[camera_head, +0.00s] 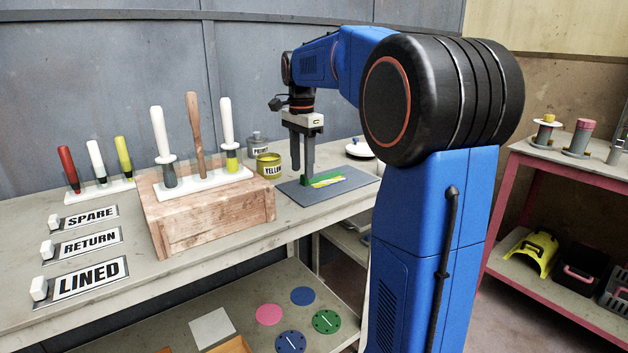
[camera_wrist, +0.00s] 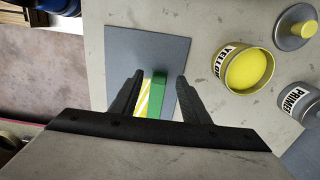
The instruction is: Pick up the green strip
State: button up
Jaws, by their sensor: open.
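The green strip (camera_wrist: 157,97) lies on a grey mat (camera_wrist: 122,42) on the bench, beside a yellow-and-white striped piece (camera_wrist: 142,98). In the wrist view my gripper (camera_wrist: 157,76) is open, with one finger on each side of the strip and the striped piece. In the head view my gripper (camera_head: 302,170) points down over the mat and partly hides the green strip (camera_head: 312,178). I cannot tell whether the fingers touch the mat.
An open yellow paint tin (camera_wrist: 249,71) and a primer tin (camera_wrist: 297,101) stand near the mat. A wooden block (camera_head: 215,217) holding upright handled tools is left of the mat. Label plates (camera_head: 90,278) lie at the bench's left.

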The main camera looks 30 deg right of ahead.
jog(key=shift+f, duration=1.3)
jog(key=shift+c, duration=0.7)
grip_shut()
notch_tip(320, 180, up, 10)
